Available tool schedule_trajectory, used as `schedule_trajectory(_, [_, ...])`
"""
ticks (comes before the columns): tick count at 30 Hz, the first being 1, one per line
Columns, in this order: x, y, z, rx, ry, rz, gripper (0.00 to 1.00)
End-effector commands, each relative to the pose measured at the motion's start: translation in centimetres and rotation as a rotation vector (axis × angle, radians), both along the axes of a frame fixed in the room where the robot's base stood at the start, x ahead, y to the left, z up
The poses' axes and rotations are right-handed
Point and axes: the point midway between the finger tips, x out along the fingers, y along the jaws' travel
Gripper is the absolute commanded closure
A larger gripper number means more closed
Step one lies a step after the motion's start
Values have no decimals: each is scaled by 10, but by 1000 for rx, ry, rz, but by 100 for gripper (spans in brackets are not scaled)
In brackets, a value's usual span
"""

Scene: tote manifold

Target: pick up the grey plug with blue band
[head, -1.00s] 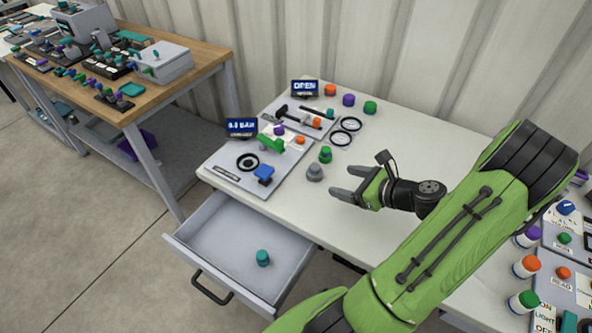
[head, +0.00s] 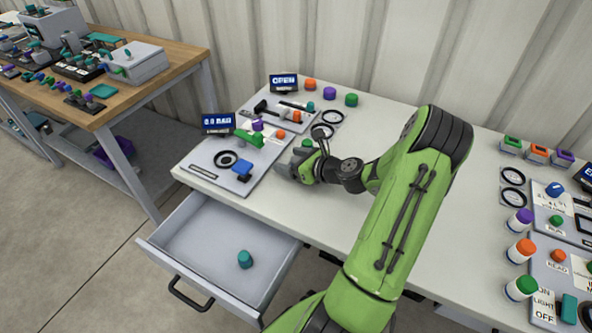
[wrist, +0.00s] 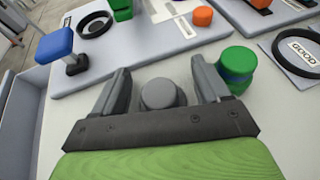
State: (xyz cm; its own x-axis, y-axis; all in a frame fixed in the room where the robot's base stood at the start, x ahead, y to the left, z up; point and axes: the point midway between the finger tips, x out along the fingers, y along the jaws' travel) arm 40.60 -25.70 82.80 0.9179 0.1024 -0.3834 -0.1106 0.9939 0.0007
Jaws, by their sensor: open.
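A grey plug (wrist: 158,94) stands upright on the white table. In the wrist view it sits between the two fingers of my gripper (wrist: 160,72), with a gap on each side. I cannot make out a blue band on it from here. In the head view my gripper (head: 287,170) is low over the table beside the panel edge and hides the plug. A green plug with a blue band (wrist: 238,68) stands just outside the right finger in the wrist view.
A panel with a blue knob (head: 243,170), a black ring and a green valve lever lies close to my gripper. An open drawer (head: 170,241) below the table edge holds a teal plug (head: 245,260).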

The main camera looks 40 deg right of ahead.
Motion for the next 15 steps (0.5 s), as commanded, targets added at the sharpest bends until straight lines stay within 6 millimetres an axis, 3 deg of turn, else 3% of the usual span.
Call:
schedule_trajectory(7, [4, 0, -1, 0, 0, -1, 25])
schedule_trajectory(15, [3, 0, -1, 0, 1, -1, 66])
